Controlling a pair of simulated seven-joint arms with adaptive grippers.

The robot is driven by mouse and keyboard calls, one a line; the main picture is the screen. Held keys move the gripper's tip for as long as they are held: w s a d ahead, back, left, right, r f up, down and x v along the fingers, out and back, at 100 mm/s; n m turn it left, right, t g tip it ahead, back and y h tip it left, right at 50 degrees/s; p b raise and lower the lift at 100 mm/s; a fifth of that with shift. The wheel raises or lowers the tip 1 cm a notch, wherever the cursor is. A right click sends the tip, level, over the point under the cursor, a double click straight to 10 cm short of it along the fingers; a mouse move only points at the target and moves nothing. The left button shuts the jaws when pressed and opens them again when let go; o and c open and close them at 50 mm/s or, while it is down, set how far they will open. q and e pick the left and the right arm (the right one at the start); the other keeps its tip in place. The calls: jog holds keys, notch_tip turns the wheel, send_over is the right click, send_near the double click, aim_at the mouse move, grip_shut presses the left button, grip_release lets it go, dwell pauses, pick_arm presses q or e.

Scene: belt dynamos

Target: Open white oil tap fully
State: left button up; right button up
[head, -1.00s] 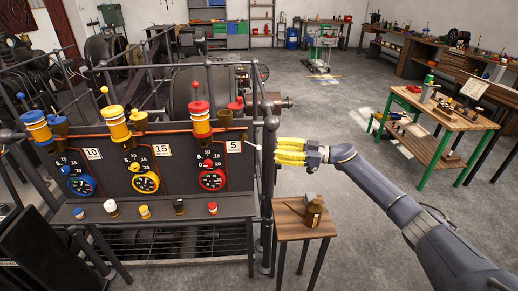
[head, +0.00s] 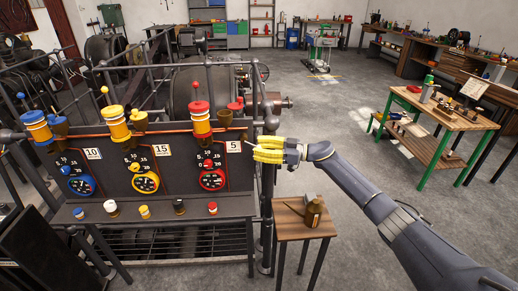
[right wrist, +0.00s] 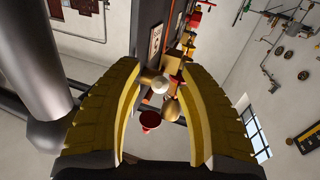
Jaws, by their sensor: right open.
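The white oil tap shows as a small round white knob (right wrist: 160,84) in the right wrist view, between my yellow fingers and further out than the brass part beside it. In the head view, a small pale tip (head: 249,146) shows at the right end of the dark panel, just left of my fingertips. My right gripper (head: 256,150) points left at the panel's right edge. In the right wrist view its fingers (right wrist: 160,95) stand wide apart with the knob in the gap. I cannot tell whether either finger touches it. My left gripper is out of view.
The panel (head: 115,155) carries blue, yellow and red oilers and gauges. A vertical post (head: 268,200) stands close to my right gripper. A red cup (right wrist: 149,120) is near the knob.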

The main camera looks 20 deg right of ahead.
grip_shut()
dwell(0.4)
jog(key=shift+d+r, duration=0.1)
jog(key=shift+d, duration=0.05)
dwell(0.5)
jog(key=shift+d+r+n+g+h, duration=0.25)
jog(key=shift+r+g+h, duration=0.2)
jog(key=shift+h, duration=0.35)
jog(key=shift+d+r+n+g+h, duration=0.1)
jog(key=shift+r+g+h, duration=0.2)
jog(key=shift+h, duration=0.35)
jog(key=shift+a+r+n+g+h, duration=0.15)
jog(key=shift+r+h, duration=0.2)
jog(key=shift+h, duration=0.25)
jog(key=shift+d+r+n+g+h, duration=0.1)
jog(key=shift+d+r+g+h, duration=0.2)
jog(key=shift+h, duration=0.35)
jog(key=shift+a, duration=0.15)
jog(key=shift+c, duration=0.3)
grip_release()
jog(key=shift+s, duration=0.1)
jog(key=v, duration=1.2)
